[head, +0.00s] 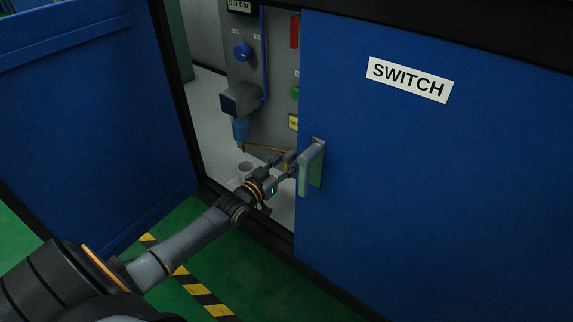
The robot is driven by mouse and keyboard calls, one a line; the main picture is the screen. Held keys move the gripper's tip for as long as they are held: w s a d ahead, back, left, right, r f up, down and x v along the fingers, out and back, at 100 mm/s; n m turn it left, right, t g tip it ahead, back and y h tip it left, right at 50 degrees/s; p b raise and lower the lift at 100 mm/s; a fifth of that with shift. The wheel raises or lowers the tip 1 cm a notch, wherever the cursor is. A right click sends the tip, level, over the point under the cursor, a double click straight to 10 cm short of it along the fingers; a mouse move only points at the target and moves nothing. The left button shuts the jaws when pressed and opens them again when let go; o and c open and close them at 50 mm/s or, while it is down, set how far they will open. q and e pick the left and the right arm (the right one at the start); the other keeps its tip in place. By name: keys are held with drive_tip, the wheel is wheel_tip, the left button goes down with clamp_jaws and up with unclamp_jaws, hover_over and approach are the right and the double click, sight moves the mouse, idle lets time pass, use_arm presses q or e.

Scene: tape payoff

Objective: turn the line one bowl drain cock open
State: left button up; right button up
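Inside the blue cabinet, a grey panel (265,128) carries a dark filter unit (240,99) with a blue bowl (240,129) under it. The drain cock at the bowl's bottom is too small and dark to make out. A pale cup (245,167) stands below the bowl. My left gripper (291,163) is in front of the cabinet opening, right of the bowl and lower, close to the closed door's handle (311,167). Its two fingers look spread with nothing seen between them; whether one touches the handle is unclear. My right gripper is not in view.
The right door (420,190), labelled SWITCH (409,79), is closed and covers part of the panel. The left door (90,110) stands open.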

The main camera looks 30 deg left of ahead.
use_arm(q)
clamp_jaws()
